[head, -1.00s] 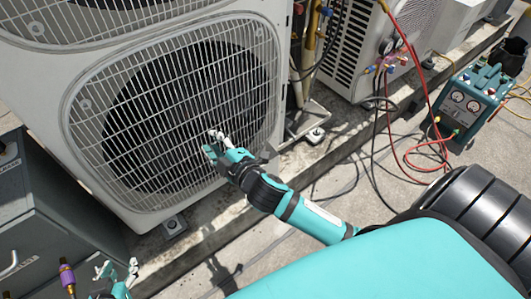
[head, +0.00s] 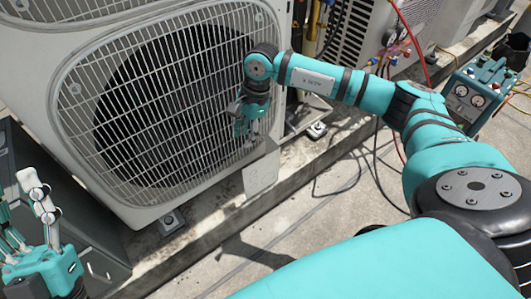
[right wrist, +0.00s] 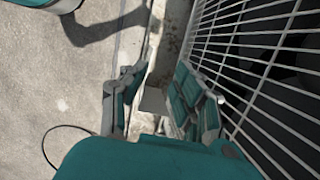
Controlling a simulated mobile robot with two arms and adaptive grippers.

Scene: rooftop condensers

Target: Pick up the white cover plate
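The white cover plate (head: 261,174) stands tilted at the lower right corner of the condenser, above the concrete curb. My right gripper (head: 247,132) points down just above the plate's upper edge, in front of the grille. I see no clear contact. My left gripper (head: 28,222) is at the lower left of the head view, fingers apart and empty, far from the plate.
The large condenser with its wire grille (head: 180,100) stands close beside my right gripper. A dark grey case (head: 95,245) is at the left. A teal gauge unit (head: 475,95) and hoses are at the right.

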